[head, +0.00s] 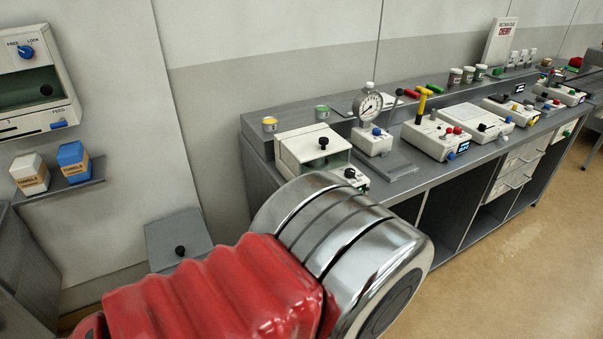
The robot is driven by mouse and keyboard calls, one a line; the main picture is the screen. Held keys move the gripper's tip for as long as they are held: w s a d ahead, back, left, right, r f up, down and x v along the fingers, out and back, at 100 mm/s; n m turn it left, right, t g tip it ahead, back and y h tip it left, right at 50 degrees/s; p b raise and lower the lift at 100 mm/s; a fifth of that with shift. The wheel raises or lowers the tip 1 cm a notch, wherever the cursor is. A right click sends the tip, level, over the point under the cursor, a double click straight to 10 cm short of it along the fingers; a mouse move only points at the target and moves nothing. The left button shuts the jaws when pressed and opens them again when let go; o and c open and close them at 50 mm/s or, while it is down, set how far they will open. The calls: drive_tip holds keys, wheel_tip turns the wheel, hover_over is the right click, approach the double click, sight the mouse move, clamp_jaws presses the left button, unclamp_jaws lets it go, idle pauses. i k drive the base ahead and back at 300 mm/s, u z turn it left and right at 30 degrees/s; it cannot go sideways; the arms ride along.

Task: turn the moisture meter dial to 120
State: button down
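I cannot tell for sure which device is the moisture meter; no label with that name is readable. Several white instruments stand along the grey bench. A white unit with a yellow T-shaped handle (422,103) has red and blue knobs and a small lit blue display (464,146), too small to read. Nearer stands a round gauge (368,104) on a white base with a blue knob (376,131). A white box (312,148) with black knobs is at the bench's near end. My gripper is not in view; my red and chrome arm covers the lower middle.
At left are a wall unit with a blue free/lock knob (26,53) and a shelf (72,184) with two cartons. The floor (520,250) at right is clear.

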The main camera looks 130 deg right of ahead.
sight(349, 172)
drive_tip(key=u, duration=0.75)
drive_tip(key=i, duration=0.1)
drive_tip(key=z, duration=5.55)
